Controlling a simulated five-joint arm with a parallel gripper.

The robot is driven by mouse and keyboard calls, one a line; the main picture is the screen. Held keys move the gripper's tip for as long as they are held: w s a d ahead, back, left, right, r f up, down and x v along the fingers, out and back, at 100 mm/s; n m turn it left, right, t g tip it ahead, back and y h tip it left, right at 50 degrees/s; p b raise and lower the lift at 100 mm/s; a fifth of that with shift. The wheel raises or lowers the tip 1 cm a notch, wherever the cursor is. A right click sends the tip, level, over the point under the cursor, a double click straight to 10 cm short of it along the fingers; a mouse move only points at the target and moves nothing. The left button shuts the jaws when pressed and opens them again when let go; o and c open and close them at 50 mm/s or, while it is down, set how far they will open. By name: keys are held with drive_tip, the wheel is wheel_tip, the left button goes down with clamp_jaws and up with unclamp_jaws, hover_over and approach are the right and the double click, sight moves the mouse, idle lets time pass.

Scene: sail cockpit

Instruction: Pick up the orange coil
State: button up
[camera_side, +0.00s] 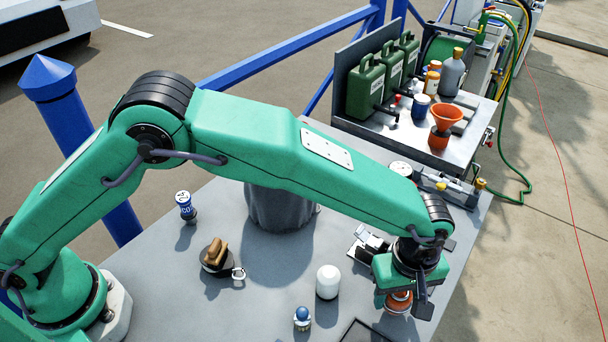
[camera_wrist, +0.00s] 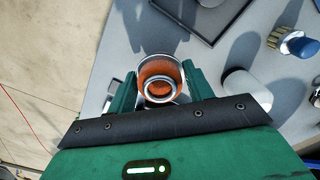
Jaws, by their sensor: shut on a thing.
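The orange coil (camera_side: 398,301) is a small round orange thing with pale metal rings, at the right front of the grey table. It also shows in the wrist view (camera_wrist: 160,80), seen from above between the two green fingers. My gripper (camera_side: 403,295) points down over it and is shut on it, with a finger at each side (camera_wrist: 158,90).
A white cylinder (camera_side: 327,282) and a blue-topped brush (camera_side: 302,318) stand left of my gripper. A dark tray (camera_side: 362,332) lies at the front edge. Metal parts (camera_side: 368,242) lie close behind my gripper. A raised shelf (camera_side: 440,140) with cans and an orange funnel is at the back.

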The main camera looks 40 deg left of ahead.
drive_tip(key=shift+r, duration=0.9)
drive_tip(key=s+d+r, duration=0.2)
drive_tip(key=s+r, duration=0.4)
drive_tip(key=s, duration=0.5)
drive_tip(key=shift+s+r, duration=0.3)
drive_tip(key=shift+r, duration=0.1)
